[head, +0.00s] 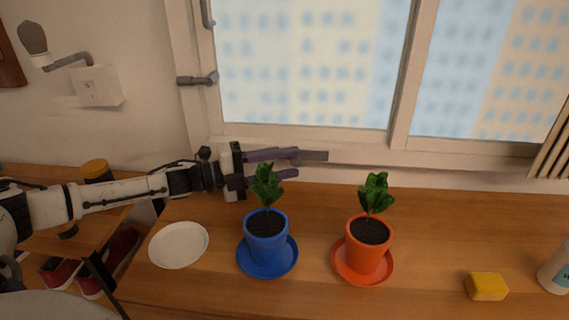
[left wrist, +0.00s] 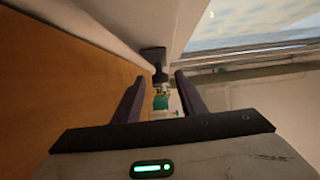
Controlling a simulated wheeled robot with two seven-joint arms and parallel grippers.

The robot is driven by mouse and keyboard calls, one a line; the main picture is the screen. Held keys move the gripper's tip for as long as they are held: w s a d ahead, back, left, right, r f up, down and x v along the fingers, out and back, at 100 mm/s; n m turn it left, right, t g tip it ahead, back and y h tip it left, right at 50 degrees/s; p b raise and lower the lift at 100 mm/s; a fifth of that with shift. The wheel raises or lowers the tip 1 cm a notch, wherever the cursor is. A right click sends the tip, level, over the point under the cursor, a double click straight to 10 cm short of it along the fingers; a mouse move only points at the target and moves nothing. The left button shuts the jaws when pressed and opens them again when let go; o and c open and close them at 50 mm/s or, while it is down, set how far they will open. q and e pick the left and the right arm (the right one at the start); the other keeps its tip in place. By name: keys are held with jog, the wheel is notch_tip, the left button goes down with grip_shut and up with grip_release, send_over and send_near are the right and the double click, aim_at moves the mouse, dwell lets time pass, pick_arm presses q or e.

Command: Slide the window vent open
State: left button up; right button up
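The window (head: 400,75) fills the upper right of the head view, its panes in a pale frame. A short grey bar (head: 315,156) sits at the sill below the frame; it may be the vent's slider, but I cannot tell. A dark block on a short stem (left wrist: 153,56) lies ahead of the fingertips in the left wrist view, probably the same part. My left gripper (head: 297,164) is open, its purple fingers parted just left of the bar; contact is unclear. The open fingers also show in the left wrist view (left wrist: 160,78), with nothing gripped. My right gripper is not in view.
A plant in a blue pot (head: 267,238) stands just below my left gripper, its leaves close to the fingers. An orange pot (head: 366,250) stands right of it. A white plate (head: 179,245), a yellow sponge (head: 486,286) and a white bottle (head: 557,268) are on the wooden counter (head: 430,225).

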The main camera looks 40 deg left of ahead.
pick_arm(q)
grip_shut()
jog(key=w+d, duration=0.3)
jog(key=d, duration=0.2)
jog(key=shift+w+d+p, duration=0.15)
jog(key=shift+d+p, duration=0.05)
jog(key=shift+p, duration=0.25)
jog(key=shift+c, duration=2)
grip_release()
jog(key=shift+r, duration=0.1)
jog(key=o, duration=0.4)
jog(key=shift+w+d, duration=0.15)
